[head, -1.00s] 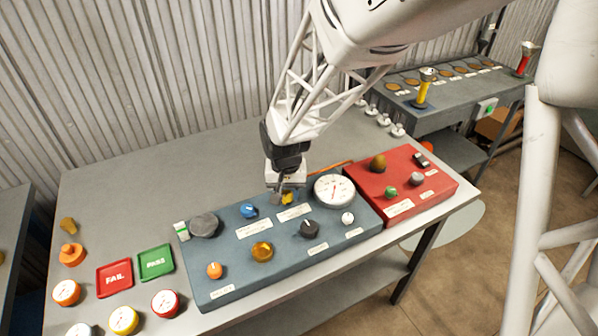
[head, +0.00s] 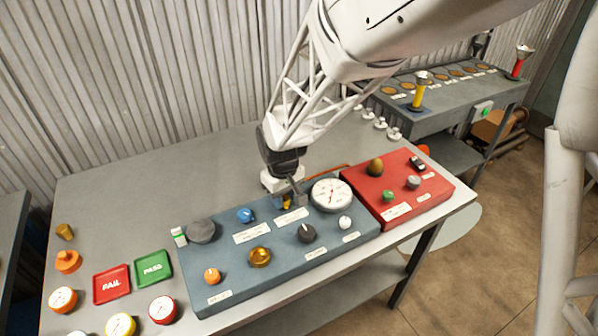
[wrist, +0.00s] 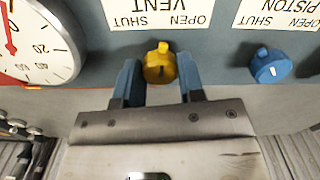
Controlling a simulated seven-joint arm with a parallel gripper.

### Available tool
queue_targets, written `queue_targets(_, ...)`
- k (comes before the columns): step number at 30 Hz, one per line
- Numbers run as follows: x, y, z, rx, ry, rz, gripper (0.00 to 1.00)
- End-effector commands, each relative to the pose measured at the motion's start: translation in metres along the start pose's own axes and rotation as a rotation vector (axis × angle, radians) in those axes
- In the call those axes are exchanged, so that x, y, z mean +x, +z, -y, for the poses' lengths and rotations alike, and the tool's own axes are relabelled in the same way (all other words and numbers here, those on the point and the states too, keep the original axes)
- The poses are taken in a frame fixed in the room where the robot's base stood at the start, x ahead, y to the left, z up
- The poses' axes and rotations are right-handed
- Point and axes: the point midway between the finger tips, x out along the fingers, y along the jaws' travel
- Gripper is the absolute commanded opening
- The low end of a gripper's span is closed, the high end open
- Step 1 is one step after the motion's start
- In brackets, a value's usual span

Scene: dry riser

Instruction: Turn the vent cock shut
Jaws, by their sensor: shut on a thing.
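The vent cock is a small yellow knob (wrist: 160,65) on the blue-grey panel (wrist: 215,50), below the VENT label (wrist: 157,10), which reads upside down in the wrist view. My gripper (wrist: 160,80) is shut on the vent cock, one finger on each side of it. A small raised tab on the knob's upper edge faces the label. I cannot tell its exact setting. In the head view the knob (head: 287,202) is mostly hidden by my gripper (head: 291,198) at the panel's back edge.
A white dial gauge (head: 331,194) stands close beside the cock, and a blue piston knob (wrist: 270,65) is on its other side. Black, amber and orange knobs stand nearer the panel's front. A red box (head: 400,203) adjoins the panel.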

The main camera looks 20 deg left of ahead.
Motion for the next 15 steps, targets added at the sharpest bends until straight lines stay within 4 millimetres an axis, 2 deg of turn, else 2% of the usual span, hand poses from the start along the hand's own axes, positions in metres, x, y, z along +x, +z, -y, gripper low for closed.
queue_targets(15, -0.0005, -0.0004, -0.0002, -0.489, 0.000, -0.001, 0.12)
